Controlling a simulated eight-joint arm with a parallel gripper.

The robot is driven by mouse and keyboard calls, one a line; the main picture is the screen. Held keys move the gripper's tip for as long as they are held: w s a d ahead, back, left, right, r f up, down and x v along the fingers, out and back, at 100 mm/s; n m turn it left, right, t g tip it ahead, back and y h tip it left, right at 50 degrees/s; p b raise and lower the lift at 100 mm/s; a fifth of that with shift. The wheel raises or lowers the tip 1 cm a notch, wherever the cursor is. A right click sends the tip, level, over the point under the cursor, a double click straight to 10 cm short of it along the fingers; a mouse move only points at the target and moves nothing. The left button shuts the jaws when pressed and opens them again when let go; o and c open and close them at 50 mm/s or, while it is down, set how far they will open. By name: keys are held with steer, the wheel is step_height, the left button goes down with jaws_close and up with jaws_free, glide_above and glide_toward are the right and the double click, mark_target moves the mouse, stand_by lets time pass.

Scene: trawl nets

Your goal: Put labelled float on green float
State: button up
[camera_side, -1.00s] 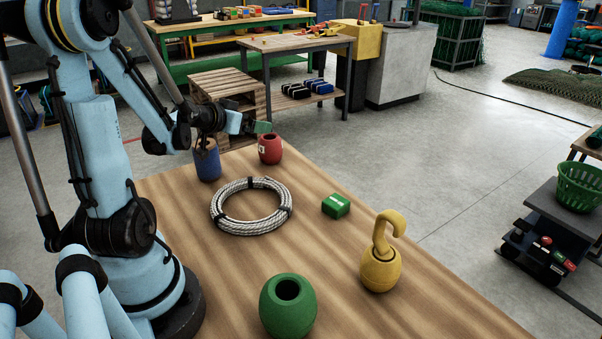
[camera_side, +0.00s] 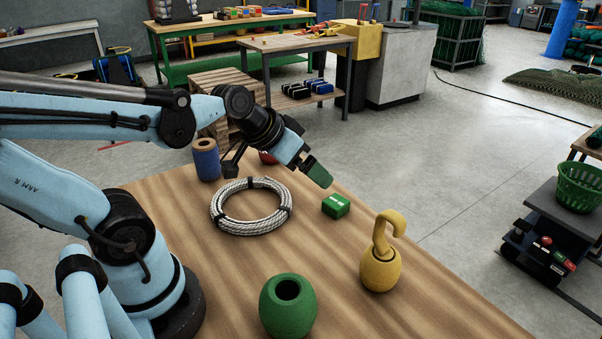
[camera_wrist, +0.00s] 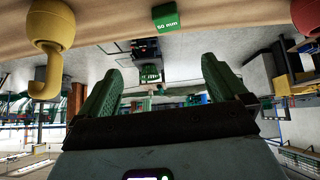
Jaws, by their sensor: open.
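The red float, which bore a white label in the earlier side view, is now almost wholly hidden behind my gripper, with a sliver (camera_side: 266,157) showing. Part of it shows at the wrist view's upper right corner (camera_wrist: 309,17). The green float (camera_side: 288,308), round with a hole in its top, stands upright at the table's near side. My gripper (camera_side: 319,173) is tilted down to the right above the far part of the table, between the red float and a green block. In the wrist view its green fingers (camera_wrist: 160,82) are apart with nothing between them.
A rope coil (camera_side: 251,206) lies mid-table. A blue float (camera_side: 206,160) stands at the far left. The small green block (camera_side: 336,205), marked "50 mm" in the wrist view (camera_wrist: 166,19), sits near the right edge. A yellow float with a hook (camera_side: 381,267) stands front right.

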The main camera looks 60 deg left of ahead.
steer(key=shift+m+g, duration=0.3)
steer(key=shift+g, duration=0.1)
steer(key=s+d, duration=0.1)
steer(key=d, duration=0.1)
steer(key=s+d, duration=0.1)
steer(key=s, duration=0.1)
steer(key=shift+d+f, duration=0.15)
steer(key=shift+d, duration=0.2)
steer(key=shift+a, duration=0.1)
